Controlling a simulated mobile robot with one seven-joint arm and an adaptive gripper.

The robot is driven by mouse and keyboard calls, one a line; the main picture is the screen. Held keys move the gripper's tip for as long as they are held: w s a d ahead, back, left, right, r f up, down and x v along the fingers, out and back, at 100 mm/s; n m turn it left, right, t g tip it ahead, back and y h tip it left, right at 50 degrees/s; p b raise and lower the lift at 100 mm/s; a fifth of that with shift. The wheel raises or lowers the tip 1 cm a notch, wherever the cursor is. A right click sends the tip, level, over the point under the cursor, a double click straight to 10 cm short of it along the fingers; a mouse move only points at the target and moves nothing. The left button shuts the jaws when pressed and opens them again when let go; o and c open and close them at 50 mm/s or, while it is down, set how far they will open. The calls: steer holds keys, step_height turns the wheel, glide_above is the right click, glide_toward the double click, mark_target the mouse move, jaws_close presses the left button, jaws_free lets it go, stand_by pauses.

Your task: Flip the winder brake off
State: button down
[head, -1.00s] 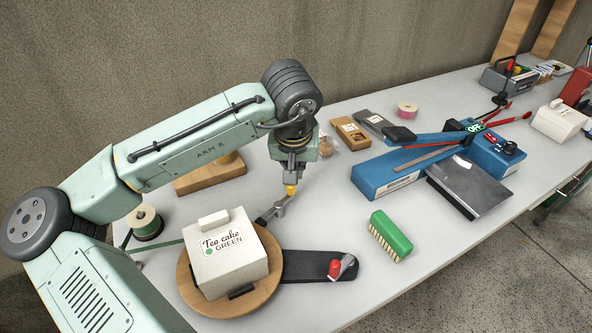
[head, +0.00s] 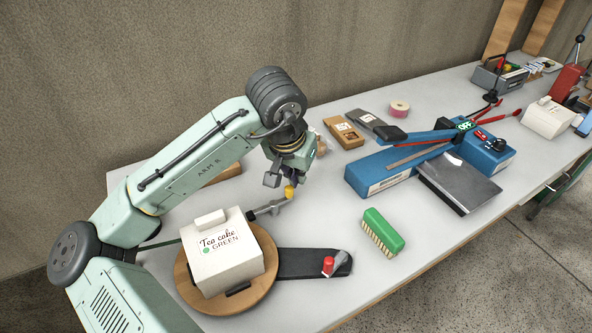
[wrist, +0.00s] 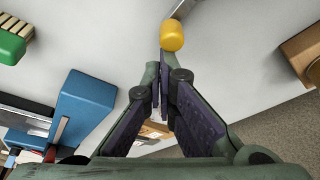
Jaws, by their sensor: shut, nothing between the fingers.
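The winder has a round wooden turntable (head: 268,290) with a black arm (head: 300,262) reaching right to a red-knobbed crank (head: 328,265). A white "Tea cake GREEN" box (head: 228,262) sits on the turntable. Behind the box a short grey metal lever (head: 266,209), which looks like the brake, ends in a yellow knob (head: 289,192). My gripper (head: 279,184) is shut and empty, close beside the knob on its left. In the wrist view the yellow knob (wrist: 172,36) is just beyond my fingertips (wrist: 163,72); I cannot tell whether they touch.
A green brush (head: 383,231) lies right of the winder. A blue sealer-like machine (head: 385,172) with an "OFF" sign (head: 465,125) stands farther right. Small brown boxes (head: 343,135) and a pink roll (head: 399,108) lie behind. White table between the brush and the knob is clear.

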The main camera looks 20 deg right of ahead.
mark_target(283, 201)
steer(key=shift+s+m, duration=0.15)
steer(key=shift+m, duration=0.15)
stand_by(0.6)
steer(key=shift+w+a, duration=0.55)
steer(key=shift+a, duration=0.1)
steer(key=v, duration=1.2)
